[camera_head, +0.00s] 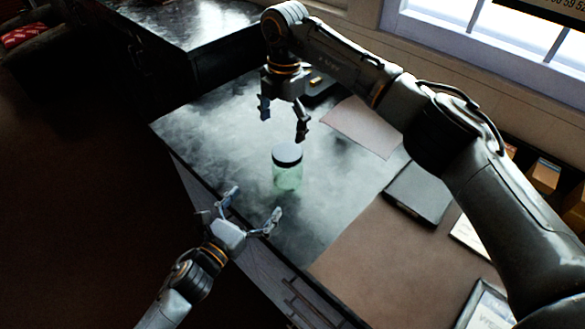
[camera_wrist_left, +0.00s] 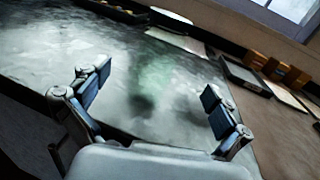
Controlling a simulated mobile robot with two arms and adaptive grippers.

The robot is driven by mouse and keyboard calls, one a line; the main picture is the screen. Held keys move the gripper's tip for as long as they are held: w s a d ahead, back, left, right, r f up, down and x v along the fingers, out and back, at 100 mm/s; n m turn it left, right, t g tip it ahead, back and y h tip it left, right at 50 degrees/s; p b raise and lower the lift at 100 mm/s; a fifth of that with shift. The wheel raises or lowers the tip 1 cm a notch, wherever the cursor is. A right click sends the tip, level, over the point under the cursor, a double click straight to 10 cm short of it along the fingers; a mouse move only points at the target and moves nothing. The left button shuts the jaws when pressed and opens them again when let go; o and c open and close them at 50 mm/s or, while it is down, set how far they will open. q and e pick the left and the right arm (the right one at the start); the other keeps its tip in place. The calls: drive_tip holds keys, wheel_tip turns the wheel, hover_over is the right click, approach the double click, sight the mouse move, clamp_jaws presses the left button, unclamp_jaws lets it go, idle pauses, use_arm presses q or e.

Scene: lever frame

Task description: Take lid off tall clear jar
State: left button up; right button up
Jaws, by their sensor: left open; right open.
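A clear, greenish jar (camera_head: 288,178) with a dark lid (camera_head: 287,154) stands upright on the dark, glossy desk top. The lid is on the jar. My right gripper (camera_head: 283,122) hangs just above and behind the lid, open and empty, its fingers pointing down. My left gripper (camera_head: 254,203) is open and empty at the desk's near edge, in front of and left of the jar, fingers spread toward it. In the left wrist view the open fingers (camera_wrist_left: 156,80) frame a faint, blurred green patch; I cannot make out the jar clearly there.
A brown sheet (camera_head: 360,125) and a dark flat box (camera_head: 420,191) lie right of the jar. A framed item (camera_head: 487,308) lies at the lower right. My right arm crosses above the right side. The desk left of the jar is clear.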

sight(288, 151)
use_arm(q)
drive_tip(key=shift+d+m, duration=0.1)
drive_tip(key=shift+m, duration=0.2)
use_arm(e)
drive_tip(key=shift+d+r+h, duration=0.3)
drive_tip(key=shift+d+r, duration=0.1)
drive_tip(key=shift+d, duration=0.1)
use_arm(q)
drive_tip(key=shift+w+d+r, duration=0.1)
use_arm(e)
drive_tip(key=shift+r, duration=0.1)
use_arm(q)
drive_tip(key=x, duration=1.3)
drive_tip(key=shift+w+d+r, duration=0.1)
clamp_jaws()
use_arm(e)
drive_tip(key=shift+m, duration=0.3)
drive_tip(key=m, duration=0.3)
drive_tip(key=shift+w+m, duration=0.1)
drive_tip(key=shift+m, duration=0.2)
drive_tip(key=shift+f+m, duration=0.25)
drive_tip(key=shift+m, duration=0.05)
drive_tip(key=shift+f, duration=3.85)
